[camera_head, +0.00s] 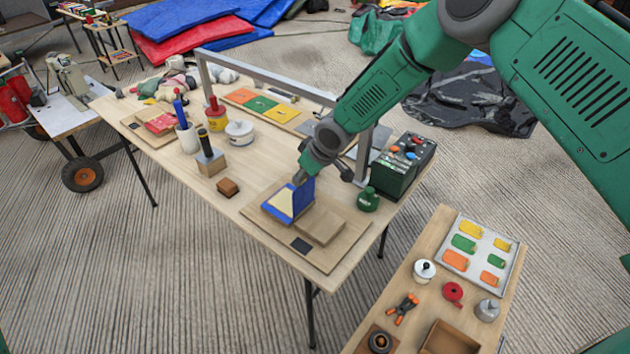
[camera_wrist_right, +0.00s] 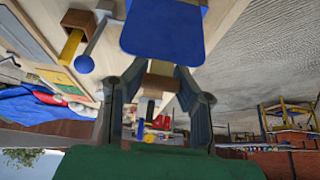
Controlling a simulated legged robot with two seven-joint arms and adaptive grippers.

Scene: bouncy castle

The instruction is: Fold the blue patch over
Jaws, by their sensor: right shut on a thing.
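The blue patch (camera_head: 303,194) lies at the wooden board's left part, with one part standing up as a flap and a cream area showing beside it. My right gripper (camera_head: 298,179) is at the raised flap and shut on it. In the right wrist view the blue patch (camera_wrist_right: 163,28) fills the top middle, just past the fingertips of my right gripper (camera_wrist_right: 160,66). The exact grip is small in the head view and partly hidden. My left gripper is not in view.
The board (camera_head: 325,258) also carries a tan block (camera_head: 319,225). A green bottle (camera_head: 368,199) and a dark green box (camera_head: 402,165) stand to the right. A metal frame (camera_head: 270,73) spans behind.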

